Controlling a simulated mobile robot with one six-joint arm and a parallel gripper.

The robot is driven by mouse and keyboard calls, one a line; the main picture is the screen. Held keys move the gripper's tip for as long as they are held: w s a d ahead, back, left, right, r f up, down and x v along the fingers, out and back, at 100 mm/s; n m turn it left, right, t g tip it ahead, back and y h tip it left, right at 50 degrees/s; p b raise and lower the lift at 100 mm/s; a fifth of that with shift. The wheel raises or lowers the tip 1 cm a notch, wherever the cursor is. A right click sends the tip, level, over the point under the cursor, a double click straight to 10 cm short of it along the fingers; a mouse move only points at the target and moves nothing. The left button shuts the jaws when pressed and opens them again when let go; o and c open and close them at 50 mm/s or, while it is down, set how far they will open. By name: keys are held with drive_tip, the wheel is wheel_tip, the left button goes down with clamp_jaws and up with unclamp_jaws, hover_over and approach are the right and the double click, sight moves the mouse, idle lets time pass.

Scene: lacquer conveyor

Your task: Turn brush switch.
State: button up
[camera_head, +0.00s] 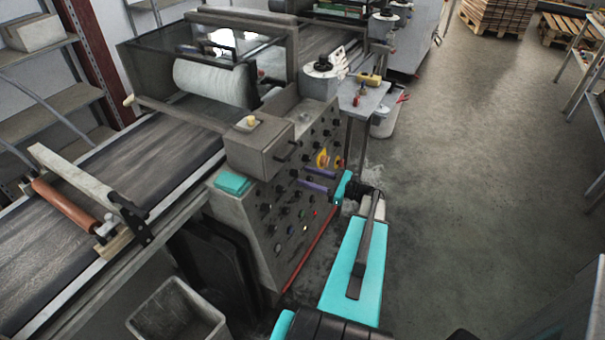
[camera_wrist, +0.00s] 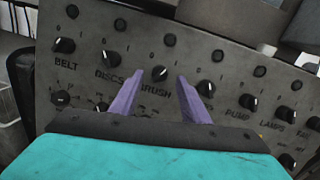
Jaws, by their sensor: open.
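The brush switch (camera_wrist: 158,74) is a round black knob with a white pointer mark on the grey control panel, above the BRUSH label. Its pointer tilts up and to the right. In the wrist view, my gripper (camera_wrist: 161,77) is open, its two purple fingers to the left and right of the switch with gaps on both sides. I cannot tell how far the fingertips are from the panel. In the head view, my gripper (camera_head: 299,176) reaches left to the panel (camera_head: 268,246) front; the brush switch cannot be told apart among the small knobs there.
Similar knobs stand close by: the belt switch (camera_wrist: 64,45), discs switch (camera_wrist: 112,57) and pump switch (camera_wrist: 248,101). A yellow-and-red switch (camera_head: 322,159) is on the panel above my fingers. A conveyor (camera_head: 150,165) runs at the left; open floor (camera_head: 465,190) lies right.

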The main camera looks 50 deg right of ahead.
sight(295, 173)
drive_tip(key=shift+p+x, duration=0.3)
drive_tip(key=shift+x, duration=1.15)
drive_tip(key=shift+c, duration=0.3)
drive_tip(key=c, duration=1)
